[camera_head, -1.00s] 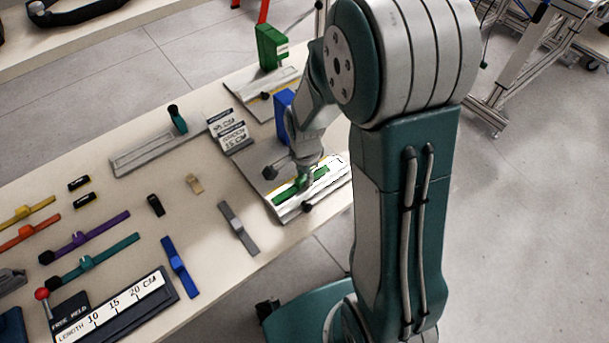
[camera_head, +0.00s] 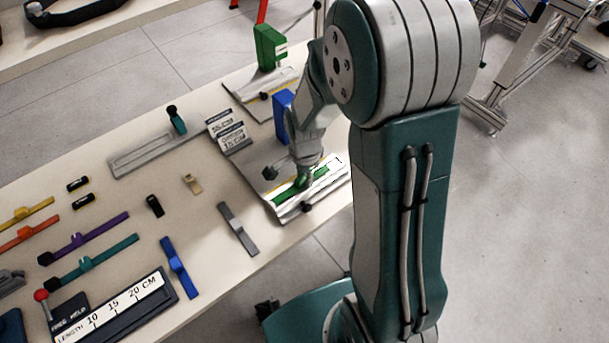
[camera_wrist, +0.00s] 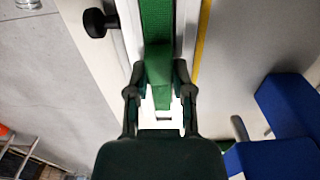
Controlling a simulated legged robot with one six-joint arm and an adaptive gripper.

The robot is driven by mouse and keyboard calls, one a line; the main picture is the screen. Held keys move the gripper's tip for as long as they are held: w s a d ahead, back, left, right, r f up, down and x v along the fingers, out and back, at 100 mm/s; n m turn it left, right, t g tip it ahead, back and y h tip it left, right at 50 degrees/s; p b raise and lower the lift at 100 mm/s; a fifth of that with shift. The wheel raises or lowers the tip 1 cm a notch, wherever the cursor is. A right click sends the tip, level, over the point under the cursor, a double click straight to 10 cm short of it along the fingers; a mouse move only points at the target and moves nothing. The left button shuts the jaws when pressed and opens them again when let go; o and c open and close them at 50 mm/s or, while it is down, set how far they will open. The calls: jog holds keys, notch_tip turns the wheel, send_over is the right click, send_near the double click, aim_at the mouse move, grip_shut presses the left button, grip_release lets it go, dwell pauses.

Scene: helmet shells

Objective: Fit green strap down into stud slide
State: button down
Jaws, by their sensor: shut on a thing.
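The green strap (camera_head: 287,194) lies along the pale slide plate (camera_head: 283,212) near the table's right end. In the wrist view the strap (camera_wrist: 157,25) runs lengthwise between two light rails (camera_wrist: 185,30). My gripper (camera_wrist: 158,78) is shut on a raised green part of the strap, one finger on each side. In the head view my gripper (camera_head: 309,178) reaches down onto the strap and hides its middle. I cannot tell whether the strap is fully seated between the rails. A stud is not clearly seen.
A black knob (camera_wrist: 96,22) sticks out beside the slide, and a blue block (camera_wrist: 285,115) stands on the other side. A second fixture with a green block (camera_head: 270,47) is behind. Loose straps, a grey strap (camera_head: 238,229) and a length gauge (camera_head: 115,312) lie leftward.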

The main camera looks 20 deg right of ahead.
aim_at(304, 176)
jog(key=shift+f, duration=0.3)
jog(key=shift+r, duration=0.15)
jog(key=shift+r, duration=0.15)
jog(key=shift+c, duration=2.1)
grip_release()
notch_tip(304, 176, up, 12)
